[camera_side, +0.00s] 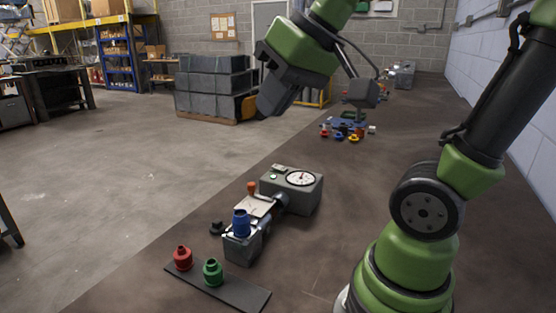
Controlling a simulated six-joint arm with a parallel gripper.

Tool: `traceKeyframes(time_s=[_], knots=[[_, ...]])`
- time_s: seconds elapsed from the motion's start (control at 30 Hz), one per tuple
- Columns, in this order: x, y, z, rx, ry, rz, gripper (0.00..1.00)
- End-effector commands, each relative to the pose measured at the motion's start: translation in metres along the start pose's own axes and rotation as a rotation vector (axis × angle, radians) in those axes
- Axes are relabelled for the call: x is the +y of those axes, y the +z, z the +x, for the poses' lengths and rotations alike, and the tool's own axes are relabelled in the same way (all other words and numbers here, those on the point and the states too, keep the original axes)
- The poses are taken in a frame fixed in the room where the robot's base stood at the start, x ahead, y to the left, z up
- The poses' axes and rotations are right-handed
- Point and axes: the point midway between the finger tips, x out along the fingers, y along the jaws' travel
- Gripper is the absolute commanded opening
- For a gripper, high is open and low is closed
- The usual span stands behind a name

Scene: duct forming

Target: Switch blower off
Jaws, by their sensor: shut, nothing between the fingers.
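The blower appears to be the grey box (310,194) on the brown table, with a round white dial (300,178) and a small green-marked control (278,169) on top. Whether it is on or off cannot be told. A metal assembly with an orange-topped knob (252,188) joins its left side. A blue duct-like piece (240,224) stands upright on the grey block (243,250) at the near end. My gripper (268,108) is high above and behind the box, apart from it, pointing down and left. It is shut and empty.
A dark plate (240,294) at the front edge bears a red piece (182,258) and a green piece (213,272). Several small coloured parts (347,132) lie farther back. The table right of the box is clear. A pallet of grey blocks (215,90) stands on the floor behind.

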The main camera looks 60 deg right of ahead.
Motion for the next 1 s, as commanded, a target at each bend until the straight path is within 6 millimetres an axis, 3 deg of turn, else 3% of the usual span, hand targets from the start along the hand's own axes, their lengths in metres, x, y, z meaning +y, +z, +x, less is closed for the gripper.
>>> traceKeyframes(time_s=[0.1, 0.27, 0.5, 0.63, 0.8, 1.0], knots=[[0.020, -0.040, 0.012, -0.028, 0.044, -0.035, 0.00], [0.059, -0.085, 0.033, -0.066, 0.084, -0.095, 0.00], [0.145, -0.130, 0.070, -0.127, 0.120, -0.177, 0.00], [0.198, -0.138, 0.090, -0.156, 0.126, -0.217, 0.00], [0.255, -0.135, 0.110, -0.182, 0.125, -0.262, 0.00], [0.288, -0.128, 0.121, -0.195, 0.122, -0.291, 0.00]])
